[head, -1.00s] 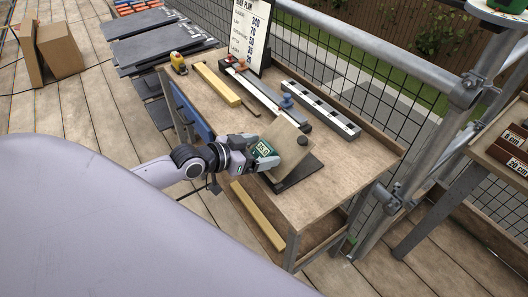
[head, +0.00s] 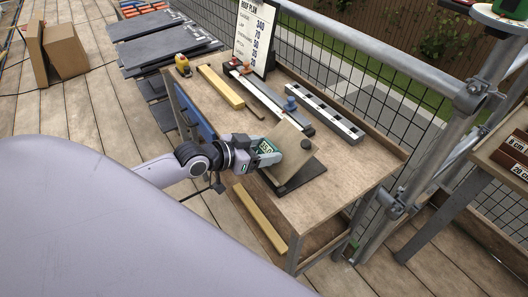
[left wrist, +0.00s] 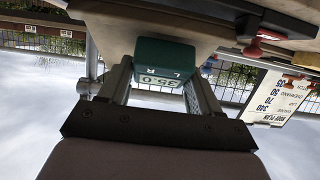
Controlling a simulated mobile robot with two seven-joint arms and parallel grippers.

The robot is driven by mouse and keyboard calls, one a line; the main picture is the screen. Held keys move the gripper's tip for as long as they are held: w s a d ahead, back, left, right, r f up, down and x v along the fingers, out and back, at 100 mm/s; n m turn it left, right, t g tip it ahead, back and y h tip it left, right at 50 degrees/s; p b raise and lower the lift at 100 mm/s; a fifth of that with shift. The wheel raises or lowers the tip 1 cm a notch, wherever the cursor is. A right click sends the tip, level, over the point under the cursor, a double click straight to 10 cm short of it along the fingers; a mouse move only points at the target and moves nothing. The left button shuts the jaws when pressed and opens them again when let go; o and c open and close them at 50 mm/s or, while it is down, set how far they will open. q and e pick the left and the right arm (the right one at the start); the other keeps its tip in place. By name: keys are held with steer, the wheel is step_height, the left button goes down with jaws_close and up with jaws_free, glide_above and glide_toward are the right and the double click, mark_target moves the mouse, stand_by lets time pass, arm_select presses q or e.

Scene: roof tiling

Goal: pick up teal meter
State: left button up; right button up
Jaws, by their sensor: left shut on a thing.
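The teal meter (head: 266,146) has a lit display and sits against the tilted tan board (head: 288,143) on the workbench. My left gripper (head: 262,155) comes from the left and is shut on the meter. I cannot tell whether the meter still touches the board. My right gripper is not in view.
The workbench (head: 340,182) also holds a yellow bar (head: 221,87), a long grey level-like rail (head: 324,111) and a roof plan sign (head: 254,35). Slate tiles (head: 160,45) are stacked behind. A metal railing (head: 410,65) runs along the right. The bench's front right is clear.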

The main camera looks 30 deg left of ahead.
mark_target(264, 151)
arm_select(q)
step_height(264, 151, up, 19)
steer(key=p, duration=0.1)
steer(key=shift+f, duration=0.15)
